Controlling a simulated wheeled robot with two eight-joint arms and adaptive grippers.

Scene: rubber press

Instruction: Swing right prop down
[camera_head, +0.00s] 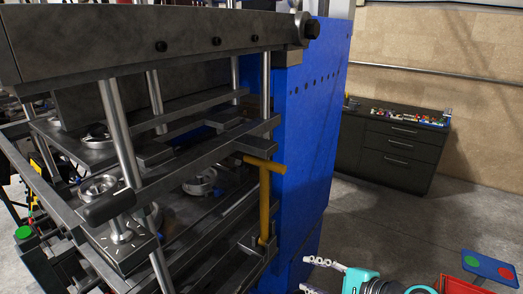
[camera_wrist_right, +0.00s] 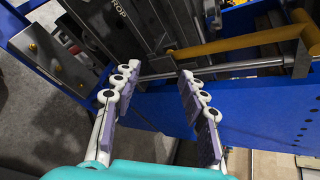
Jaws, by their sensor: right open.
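The right prop is a yellow-orange bar (camera_head: 265,202) at the right front of the press. It stands upright, with a short crosspiece at its top and its lower end at a metal bracket (camera_head: 258,248). In the right wrist view the yellow bar (camera_wrist_right: 240,42) runs across the upper right, beyond the fingers. My right gripper (camera_head: 309,274) is at the bottom of the head view, right of and below the prop, apart from it. The right wrist view shows its two fingers (camera_wrist_right: 156,76) spread with nothing between them. My left gripper is not in view.
The press has a blue side frame (camera_head: 312,130), steel columns and dark plates (camera_head: 190,155). A dark cabinet (camera_head: 392,150) stands at the back wall. A blue panel with red and green buttons (camera_head: 489,267) is at lower right. The floor between is clear.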

